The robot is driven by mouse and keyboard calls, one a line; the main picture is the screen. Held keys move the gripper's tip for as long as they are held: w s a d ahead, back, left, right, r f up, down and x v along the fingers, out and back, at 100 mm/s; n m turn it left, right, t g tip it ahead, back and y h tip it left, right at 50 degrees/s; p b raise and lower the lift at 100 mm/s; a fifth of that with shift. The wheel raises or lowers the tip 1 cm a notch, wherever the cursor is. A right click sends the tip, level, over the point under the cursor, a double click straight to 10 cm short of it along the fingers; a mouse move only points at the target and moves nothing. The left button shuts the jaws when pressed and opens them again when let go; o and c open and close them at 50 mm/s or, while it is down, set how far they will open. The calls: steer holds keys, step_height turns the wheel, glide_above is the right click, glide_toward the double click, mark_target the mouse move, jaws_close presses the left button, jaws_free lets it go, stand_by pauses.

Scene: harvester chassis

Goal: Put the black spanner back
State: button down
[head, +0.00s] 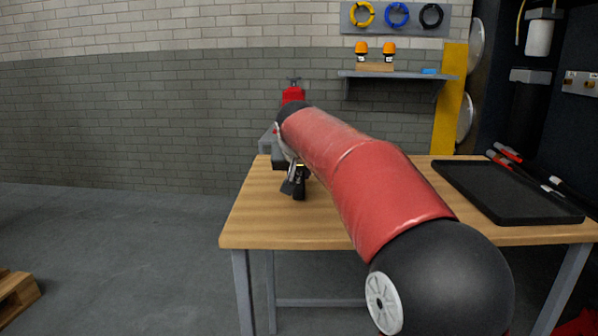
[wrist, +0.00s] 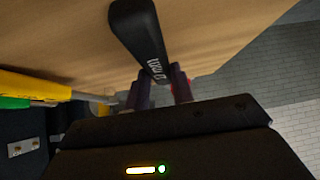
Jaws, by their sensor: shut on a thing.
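My gripper (head: 295,182) is over the left part of the wooden workbench, partly hidden behind my red arm in the head view. In the wrist view, my gripper (wrist: 162,88) is shut on the black spanner (wrist: 140,32). The spanner's smooth, rounded black length with pale lettering sticks out beyond the fingers, above the wood. Its other end is hidden by the gripper body. In the head view I cannot clearly separate the spanner from the dark gripper.
The workbench (head: 255,225) has an empty black tray (head: 510,192) at right. A wall shelf (head: 395,75) hangs behind. The wrist view shows a yellow handle (wrist: 35,86) at left.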

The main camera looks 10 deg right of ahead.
steer(key=c, duration=1.1)
jaws_free()
steer(key=v, duration=0.7)
steer(key=shift+s+r, duration=0.25)
steer(key=shift+r, duration=0.05)
